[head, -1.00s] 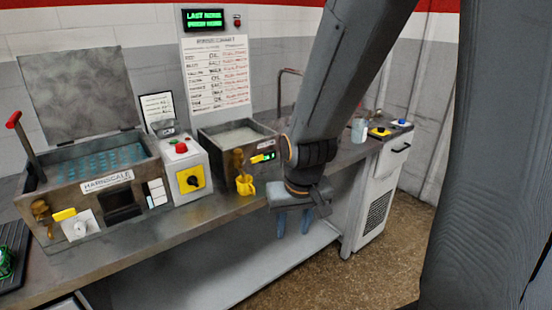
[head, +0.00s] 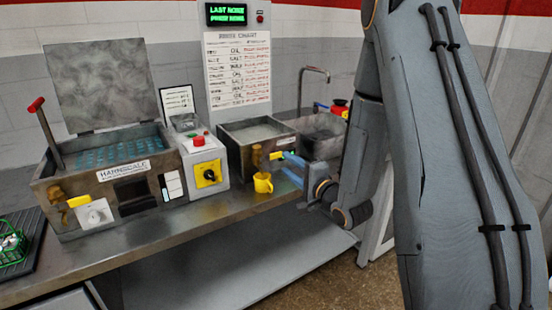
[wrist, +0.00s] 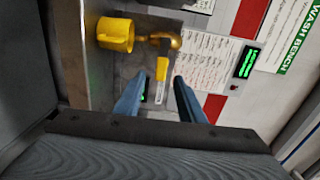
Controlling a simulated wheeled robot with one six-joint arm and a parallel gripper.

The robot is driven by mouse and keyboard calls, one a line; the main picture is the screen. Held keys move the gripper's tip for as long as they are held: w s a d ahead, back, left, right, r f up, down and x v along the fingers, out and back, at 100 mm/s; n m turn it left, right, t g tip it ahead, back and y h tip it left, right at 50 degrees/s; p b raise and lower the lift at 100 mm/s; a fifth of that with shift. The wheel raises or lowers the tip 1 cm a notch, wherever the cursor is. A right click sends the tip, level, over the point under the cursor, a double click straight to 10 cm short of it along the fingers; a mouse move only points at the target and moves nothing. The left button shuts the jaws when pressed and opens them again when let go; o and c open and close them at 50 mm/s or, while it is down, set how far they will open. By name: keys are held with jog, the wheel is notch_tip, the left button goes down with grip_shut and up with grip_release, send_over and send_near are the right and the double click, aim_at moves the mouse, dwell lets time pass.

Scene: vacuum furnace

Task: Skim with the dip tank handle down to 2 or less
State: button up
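The dip tank (head: 248,147) is an open grey tank with pale liquid, at the middle of the bench in the head view. A small yellow handle (head: 276,156) sits on its front, beside a green-lit display; the handle also shows in the wrist view (wrist: 162,70). My gripper (head: 286,165) is in front of it, with blue fingers apart and nothing held. In the wrist view my gripper (wrist: 159,80) has the handle in the gap between its fingertips as seen. I cannot tell whether they touch it. The display's reading is too small to read.
A yellow cup (head: 263,183) stands under the brass tap (head: 256,157), close to my gripper. A larger tank (head: 75,190) with an open lid and red-tipped lever is left, beside a control box (head: 205,172). A sink (head: 318,130) is right.

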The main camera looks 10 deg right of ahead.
aim_at(277, 156)
jog(key=shift+p+x, duration=0.9)
jog(key=shift+x, duration=2.95)
jog(key=shift+r, duration=0.15)
grip_shut()
